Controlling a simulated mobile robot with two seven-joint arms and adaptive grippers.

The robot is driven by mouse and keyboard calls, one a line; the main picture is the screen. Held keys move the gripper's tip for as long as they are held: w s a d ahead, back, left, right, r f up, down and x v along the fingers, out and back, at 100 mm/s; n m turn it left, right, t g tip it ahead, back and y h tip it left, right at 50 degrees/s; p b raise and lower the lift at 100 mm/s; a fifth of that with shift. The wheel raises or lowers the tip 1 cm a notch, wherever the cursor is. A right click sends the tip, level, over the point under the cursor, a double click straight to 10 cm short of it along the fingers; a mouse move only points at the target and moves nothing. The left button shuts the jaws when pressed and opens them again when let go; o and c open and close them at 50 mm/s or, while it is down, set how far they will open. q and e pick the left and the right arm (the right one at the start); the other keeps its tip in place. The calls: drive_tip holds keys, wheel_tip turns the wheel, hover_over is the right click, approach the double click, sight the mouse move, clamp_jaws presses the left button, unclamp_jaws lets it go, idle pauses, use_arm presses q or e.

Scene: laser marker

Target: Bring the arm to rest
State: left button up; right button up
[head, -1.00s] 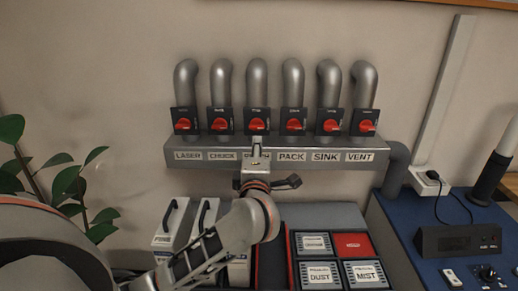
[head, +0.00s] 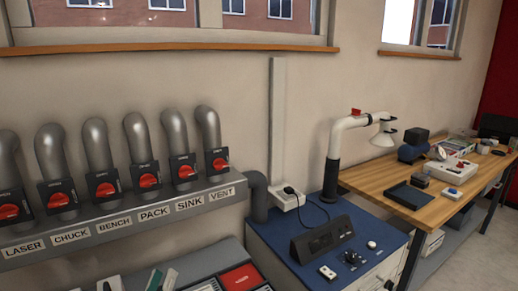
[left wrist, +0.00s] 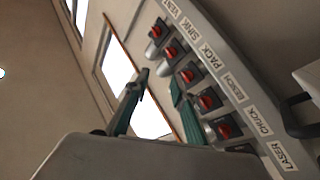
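My left gripper (head: 162,281) shows only by its fingertips at the bottom edge of the head view, below the valve row. Its two green-padded fingers stand apart with nothing between them in the left wrist view (left wrist: 158,82). The rest of the left arm is out of the head view. My right gripper is in neither view.
A grey labelled manifold (head: 128,222) carries several red valve knobs (head: 149,181) and pipes close above the left gripper. A blue-topped cabinet (head: 284,234) with a black control box (head: 321,239) stands right of it. A wooden bench (head: 437,208) lies farther right.

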use_arm(q)
drive_tip(key=s+d+f+m+g+h, duration=0.1)
drive_tip(key=s+d+f+m+g, duration=0.15)
drive_tip(key=f, duration=0.65)
drive_tip(key=s+d+f+m+g+h, duration=0.1)
drive_tip(key=s+f+m+g, duration=0.2)
drive_tip(key=f, duration=0.5)
drive_tip(key=s+a+f+m+g+y, duration=0.1)
drive_tip(key=s+f+g, duration=0.2)
drive_tip(key=s+f, duration=0.2)
drive_tip(key=s+a+f+m+g+y, duration=0.1)
drive_tip(key=s+a+f+g, duration=0.1)
drive_tip(key=s+f, duration=0.4)
wheel_tip(320, 180, down, 5)
drive_tip(key=shift+s+a+f+g, duration=0.1)
drive_tip(key=shift+s+a+g, duration=0.2)
drive_tip(key=shift+g, duration=0.15)
